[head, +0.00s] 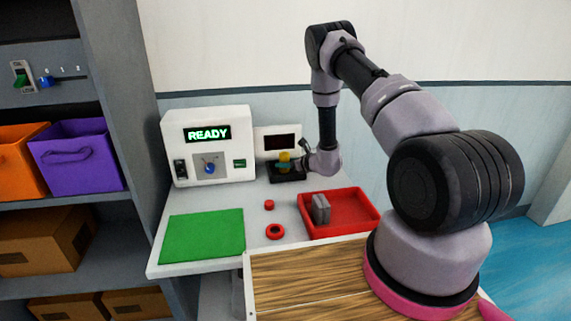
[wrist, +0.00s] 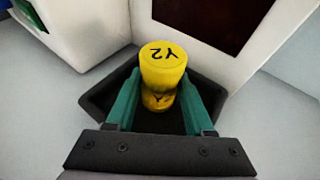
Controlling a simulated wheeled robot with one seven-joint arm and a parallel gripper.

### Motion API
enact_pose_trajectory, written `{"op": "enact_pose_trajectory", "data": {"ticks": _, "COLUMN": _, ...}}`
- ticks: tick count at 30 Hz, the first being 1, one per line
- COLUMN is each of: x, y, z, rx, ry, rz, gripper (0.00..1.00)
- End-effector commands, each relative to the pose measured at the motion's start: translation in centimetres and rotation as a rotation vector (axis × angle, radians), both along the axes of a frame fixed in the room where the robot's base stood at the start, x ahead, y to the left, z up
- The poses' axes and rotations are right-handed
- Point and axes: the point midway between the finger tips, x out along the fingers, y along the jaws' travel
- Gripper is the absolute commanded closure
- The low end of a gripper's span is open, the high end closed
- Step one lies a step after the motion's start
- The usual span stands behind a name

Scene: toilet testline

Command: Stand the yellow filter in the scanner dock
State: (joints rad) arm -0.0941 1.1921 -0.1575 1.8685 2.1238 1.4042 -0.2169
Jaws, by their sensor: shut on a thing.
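The yellow filter (wrist: 163,66), a cylinder marked "Y2" on its top, stands upright between the green fingers of my gripper (wrist: 162,104). My gripper is shut on it. In the head view the filter (head: 285,156) shows small at the scanner dock. The scanner dock (head: 288,177) is a black base in front of a white panel with a dark screen (head: 280,142). In the wrist view the filter is over the dock's black recess (wrist: 98,103). Its lower end is hidden by my gripper, so I cannot tell whether it touches the dock floor.
A white machine reading "READY" (head: 208,145) stands left of the dock. A red tray (head: 360,208) with grey blocks (head: 320,208) is in front right. A red ring (head: 275,232), a small red piece (head: 269,204) and a green mat (head: 203,236) lie on the table. Shelves stand at left.

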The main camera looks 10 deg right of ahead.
Motion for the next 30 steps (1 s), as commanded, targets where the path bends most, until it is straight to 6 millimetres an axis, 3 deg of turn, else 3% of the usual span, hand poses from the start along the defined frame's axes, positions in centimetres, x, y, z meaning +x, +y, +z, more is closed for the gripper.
{"op": "enact_pose_trajectory", "data": {"ticks": 10, "x": 0.1, "y": 0.0, "z": -0.3, "rx": -0.001, "ry": -0.002, "rz": -0.001, "gripper": 1.00}}
{"op": "enact_pose_trajectory", "data": {"ticks": 11, "x": 0.1, "y": 0.0, "z": -0.2, "rx": 0.000, "ry": -0.002, "rz": -0.001, "gripper": 0.35}}
{"op": "enact_pose_trajectory", "data": {"ticks": 12, "x": 0.1, "y": 0.0, "z": -0.2, "rx": -0.001, "ry": -0.002, "rz": -0.001, "gripper": 0.20}}
{"op": "enact_pose_trajectory", "data": {"ticks": 13, "x": 0.1, "y": 0.0, "z": -0.2, "rx": -0.001, "ry": -0.002, "rz": -0.001, "gripper": 0.17}}
{"op": "enact_pose_trajectory", "data": {"ticks": 24, "x": 0.0, "y": 0.0, "z": 0.2, "rx": 0.000, "ry": -0.002, "rz": 0.000, "gripper": 0.17}}
{"op": "enact_pose_trajectory", "data": {"ticks": 30, "x": -2.4, "y": -1.7, "z": 1.4, "rx": 0.001, "ry": 0.000, "rz": -0.004, "gripper": 0.17}}
